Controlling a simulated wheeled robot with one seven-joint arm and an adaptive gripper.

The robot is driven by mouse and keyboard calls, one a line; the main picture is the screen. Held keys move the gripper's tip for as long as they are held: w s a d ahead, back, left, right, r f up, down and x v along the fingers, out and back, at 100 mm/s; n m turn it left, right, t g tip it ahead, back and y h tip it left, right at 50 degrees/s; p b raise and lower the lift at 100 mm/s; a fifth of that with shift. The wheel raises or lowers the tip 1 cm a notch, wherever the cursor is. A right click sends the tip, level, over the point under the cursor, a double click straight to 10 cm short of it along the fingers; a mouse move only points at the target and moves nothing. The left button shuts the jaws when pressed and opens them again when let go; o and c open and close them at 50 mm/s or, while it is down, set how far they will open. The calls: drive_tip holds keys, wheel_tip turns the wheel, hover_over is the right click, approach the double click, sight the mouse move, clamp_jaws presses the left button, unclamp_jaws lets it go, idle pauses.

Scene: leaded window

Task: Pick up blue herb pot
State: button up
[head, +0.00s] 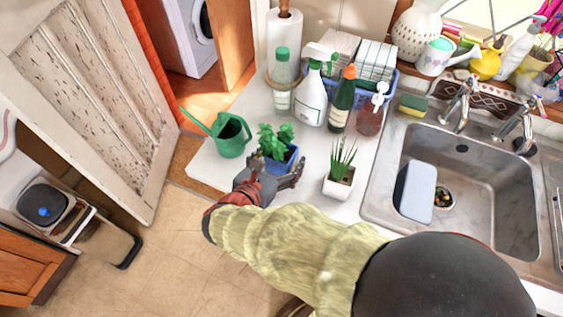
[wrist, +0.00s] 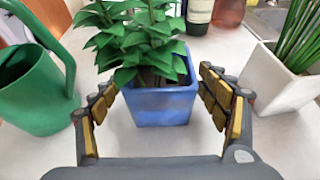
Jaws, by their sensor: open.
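The blue herb pot (wrist: 160,106) stands upright on the white counter, with a leafy green herb (wrist: 140,45) growing in it. In the head view the pot (head: 281,161) is near the counter's front left, partly hidden by my gripper. My gripper (wrist: 160,118) is open, with one finger on each side of the pot's near part. A gap shows between each finger and the pot in the wrist view. In the head view my gripper (head: 275,180) reaches the pot from the front.
A green watering can (head: 230,138) stands close left of the pot. A white pot with spiky leaves (head: 339,182) stands close right. Several bottles (head: 312,100) stand behind. The sink (head: 470,170) lies to the right. The counter's edge is at the left.

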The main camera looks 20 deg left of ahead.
drive_tip(key=shift+w, duration=0.2)
drive_tip(key=shift+c, duration=0.8)
drive_tip(key=c, duration=1.4)
